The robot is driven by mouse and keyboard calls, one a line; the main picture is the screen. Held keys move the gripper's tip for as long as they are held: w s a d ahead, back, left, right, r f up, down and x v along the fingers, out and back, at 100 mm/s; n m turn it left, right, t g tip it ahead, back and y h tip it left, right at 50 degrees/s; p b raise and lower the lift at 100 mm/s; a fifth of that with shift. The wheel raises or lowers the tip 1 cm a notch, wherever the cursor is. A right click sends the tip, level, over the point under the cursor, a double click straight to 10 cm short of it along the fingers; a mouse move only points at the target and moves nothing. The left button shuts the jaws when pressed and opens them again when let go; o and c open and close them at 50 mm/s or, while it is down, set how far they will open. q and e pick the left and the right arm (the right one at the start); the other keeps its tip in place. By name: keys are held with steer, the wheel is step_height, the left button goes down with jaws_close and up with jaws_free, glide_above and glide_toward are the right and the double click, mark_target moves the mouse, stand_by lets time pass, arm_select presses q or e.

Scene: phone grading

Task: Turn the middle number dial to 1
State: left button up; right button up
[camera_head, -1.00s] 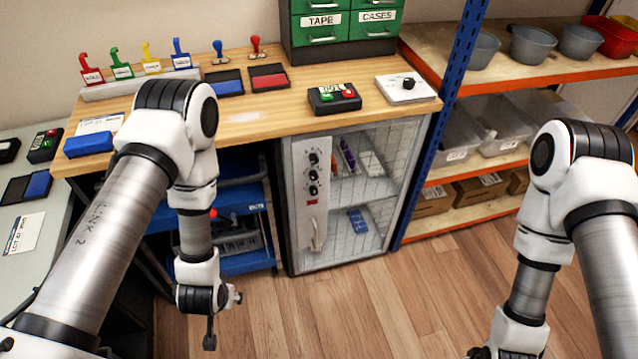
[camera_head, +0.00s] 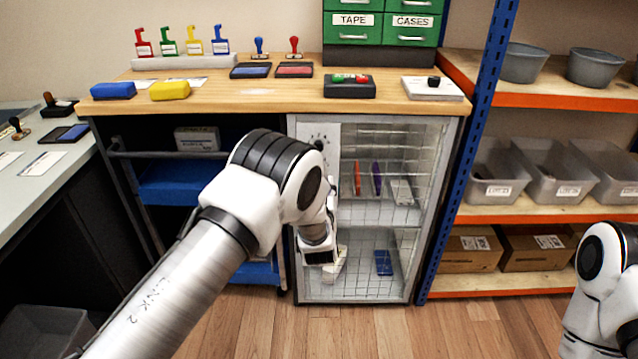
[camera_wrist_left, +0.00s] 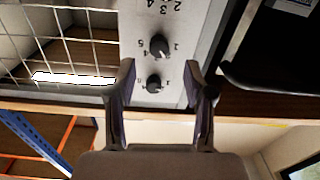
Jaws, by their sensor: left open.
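The grey dial panel (camera_head: 312,130) is on the front left of the wire-fronted cabinet. In the head view my left arm covers most of it, with one dark dial just showing. The left wrist view, which looks turned over, shows two black dials (camera_wrist_left: 159,46) (camera_wrist_left: 153,84) with numbers around them. I cannot be sure which is the middle one, and their settings are too small to read. My left gripper (camera_wrist_left: 160,80) is open and empty, its fingers on either side of the dial nearest the bench edge; contact cannot be told. My right gripper is out of view.
The wooden bench top (camera_head: 250,105) overhangs the panel. The cabinet's wire front (camera_head: 385,210) is beside it, with a blue rack post (camera_head: 475,130) to the right. A blue cart (camera_head: 180,190) stands under the bench at the left. The floor ahead is clear.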

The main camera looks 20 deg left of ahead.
arm_select(q)
steer(key=x, duration=0.6)
steer(key=shift+b, duration=0.4)
steer(key=shift+w+d, duration=0.1)
jaws_close()
steer(key=shift+n, duration=0.3)
steer(key=shift+n+b, duration=0.65)
steer(key=shift+n, duration=2.95)
